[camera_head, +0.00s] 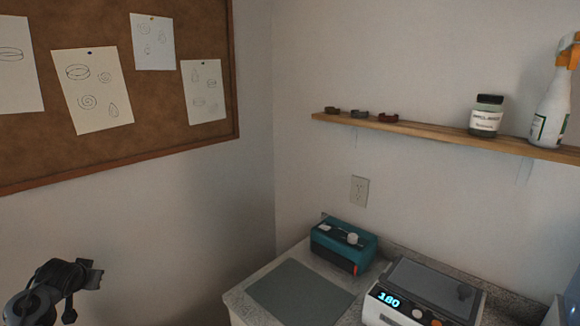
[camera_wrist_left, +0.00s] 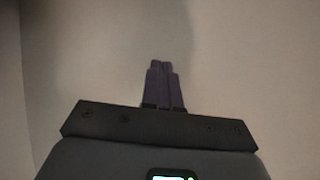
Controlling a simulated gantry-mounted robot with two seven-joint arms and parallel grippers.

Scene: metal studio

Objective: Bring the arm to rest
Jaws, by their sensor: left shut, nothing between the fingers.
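My left arm (camera_head: 55,290) shows at the bottom left of the head view, dark and folded, with free air between it and the counter. In the left wrist view my left gripper (camera_wrist_left: 161,68) has its two purple-dark fingers side by side and touching, shut with nothing between them. Only a blank pale wall is behind the fingers. My right gripper is in neither view.
A counter (camera_head: 240,302) at the bottom centre holds a grey mat (camera_head: 300,292), a teal device (camera_head: 342,246) and a white machine (camera_head: 425,292) reading 180. A wooden shelf (camera_head: 430,133) carries a jar (camera_head: 486,117) and spray bottle (camera_head: 551,110). A corkboard (camera_head: 110,30) hangs at left.

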